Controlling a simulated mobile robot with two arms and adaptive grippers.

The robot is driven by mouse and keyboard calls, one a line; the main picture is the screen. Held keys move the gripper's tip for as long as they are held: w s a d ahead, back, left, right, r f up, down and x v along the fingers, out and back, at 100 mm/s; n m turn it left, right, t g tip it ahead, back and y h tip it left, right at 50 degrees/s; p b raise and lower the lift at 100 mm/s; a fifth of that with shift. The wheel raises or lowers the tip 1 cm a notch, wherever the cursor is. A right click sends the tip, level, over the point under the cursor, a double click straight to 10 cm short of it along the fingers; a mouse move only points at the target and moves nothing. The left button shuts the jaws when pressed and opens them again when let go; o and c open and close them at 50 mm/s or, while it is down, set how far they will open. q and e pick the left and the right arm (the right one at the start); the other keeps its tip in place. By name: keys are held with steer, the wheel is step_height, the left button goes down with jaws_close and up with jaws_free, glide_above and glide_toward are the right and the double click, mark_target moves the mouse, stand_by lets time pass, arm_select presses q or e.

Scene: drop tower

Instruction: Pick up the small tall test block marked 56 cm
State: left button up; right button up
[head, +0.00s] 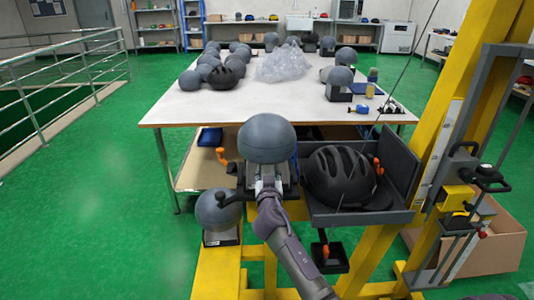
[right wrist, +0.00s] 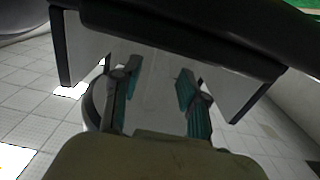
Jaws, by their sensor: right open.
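I cannot tell whether the fingers touch anything. A second grey block (head: 219,209) on a white-labelled base sits lower left. My left gripper is out of view.
A black helmet (head: 340,178) lies in a grey tray (head: 395,217) right of my gripper. The yellow tower frame (head: 455,110) stands at the right. The white table (head: 225,108) behind holds several grey blocks and clear plastic wrap (head: 283,64). Green floor (head: 100,220) is clear at left.

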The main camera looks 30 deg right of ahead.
steer(key=shift+x, duration=1.5)
jaws_close()
steer(key=shift+r, duration=0.15)
